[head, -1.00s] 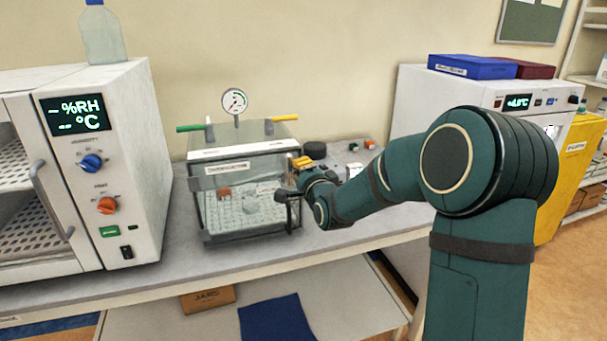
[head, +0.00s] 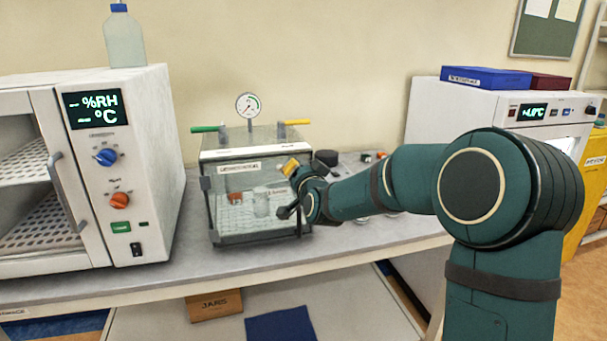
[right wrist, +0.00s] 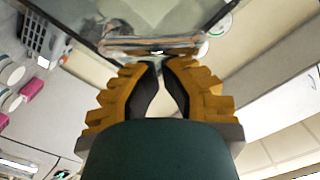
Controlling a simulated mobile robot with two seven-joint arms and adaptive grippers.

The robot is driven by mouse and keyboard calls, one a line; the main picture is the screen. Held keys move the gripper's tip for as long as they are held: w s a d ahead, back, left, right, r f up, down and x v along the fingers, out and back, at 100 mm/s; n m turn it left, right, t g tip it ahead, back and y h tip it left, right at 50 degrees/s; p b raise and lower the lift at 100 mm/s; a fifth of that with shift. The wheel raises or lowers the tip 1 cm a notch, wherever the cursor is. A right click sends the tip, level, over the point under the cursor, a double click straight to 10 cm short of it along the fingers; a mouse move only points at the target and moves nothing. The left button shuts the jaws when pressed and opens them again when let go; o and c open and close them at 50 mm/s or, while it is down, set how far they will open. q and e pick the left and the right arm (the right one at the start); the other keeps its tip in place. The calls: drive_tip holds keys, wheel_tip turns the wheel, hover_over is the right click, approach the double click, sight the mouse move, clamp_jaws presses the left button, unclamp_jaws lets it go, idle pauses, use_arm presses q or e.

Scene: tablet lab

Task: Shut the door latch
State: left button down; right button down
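A clear chamber (head: 225,225) with a dark frame and a pressure gauge stands on the bench. Its front door looks flush with the frame. My right gripper (head: 289,190) is at the right edge of the door, its yellow finger showing there. A dark knob-like piece (head: 286,212) is beside it; I cannot tell if it is the latch or part of my gripper. In the right wrist view the gripper (right wrist: 160,64) has its fingertips together with nothing between them. A bar-like part (right wrist: 150,45) of the chamber's edge lies just beyond the tips. My left gripper is out of view.
A white humidity cabinet (head: 150,190) stands left of the chamber. A white unit (head: 455,110) with blue and dark red boxes on top is at the right.

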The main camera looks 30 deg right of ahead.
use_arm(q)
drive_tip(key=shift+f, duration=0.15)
use_arm(e)
drive_tip(key=a+n, duration=0.1)
drive_tip(key=n, duration=0.1)
drive_tip(key=a+f+n, duration=0.1)
drive_tip(key=n, duration=0.1)
drive_tip(key=f+n, duration=0.1)
drive_tip(key=n, duration=0.1)
drive_tip(key=shift+w+a+n, duration=0.3)
drive_tip(key=shift+w+a, duration=0.05)
drive_tip(key=shift+a, duration=0.15)
idle(0.4)
